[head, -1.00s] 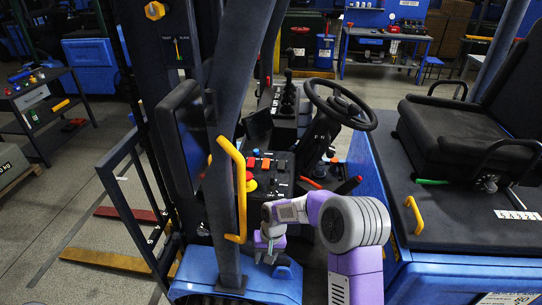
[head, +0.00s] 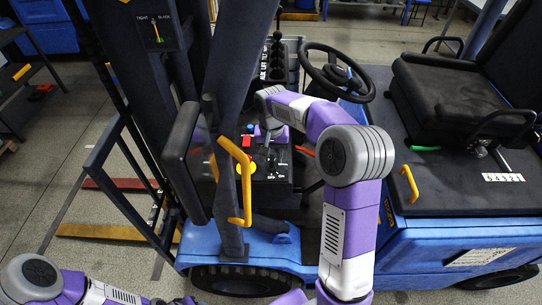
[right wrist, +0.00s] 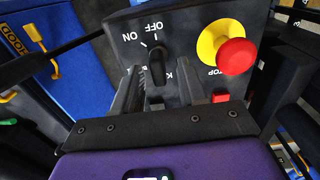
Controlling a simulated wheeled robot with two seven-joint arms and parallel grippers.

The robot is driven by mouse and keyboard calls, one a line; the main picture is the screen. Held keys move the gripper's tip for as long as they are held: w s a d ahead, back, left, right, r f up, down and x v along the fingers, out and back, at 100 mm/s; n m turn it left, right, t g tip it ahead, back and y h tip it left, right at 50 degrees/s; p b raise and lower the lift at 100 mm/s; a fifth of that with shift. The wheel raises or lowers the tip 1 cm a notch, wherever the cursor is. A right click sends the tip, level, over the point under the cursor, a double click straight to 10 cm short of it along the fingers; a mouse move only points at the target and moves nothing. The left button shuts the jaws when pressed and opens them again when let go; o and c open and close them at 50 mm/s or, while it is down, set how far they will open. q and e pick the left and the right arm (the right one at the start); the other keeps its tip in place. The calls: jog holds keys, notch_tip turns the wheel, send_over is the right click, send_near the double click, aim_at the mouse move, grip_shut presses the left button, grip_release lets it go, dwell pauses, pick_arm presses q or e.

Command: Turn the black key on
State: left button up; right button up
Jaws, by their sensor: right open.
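The black key (right wrist: 157,66) stands on a dark panel (right wrist: 190,35) in the right wrist view. White ON and OFF labels are beside it, and its upper end points nearer the OFF mark. My right gripper (right wrist: 160,82) is open, with one finger on each side of the key; I cannot tell whether either finger touches it. In the head view my right gripper (head: 267,152) is over the vehicle's control panel and hides the key there. My left forearm shows at the bottom left, with its gripper out of the picture.
A red stop button (right wrist: 236,56) on a yellow disc (right wrist: 212,42) is right of the key. A smaller red control (right wrist: 221,96) is near the right finger. In the head view, a yellow handle (head: 240,180), a dark screen (head: 182,160) and the steering wheel (head: 338,70) surround the panel.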

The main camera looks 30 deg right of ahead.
jog(key=shift+f, duration=0.4)
jog(key=shift+s, duration=0.3)
jog(key=shift+w+f, duration=0.1)
jog(key=shift+w, duration=0.1)
jog(key=shift+c, duration=1.3)
grip_shut()
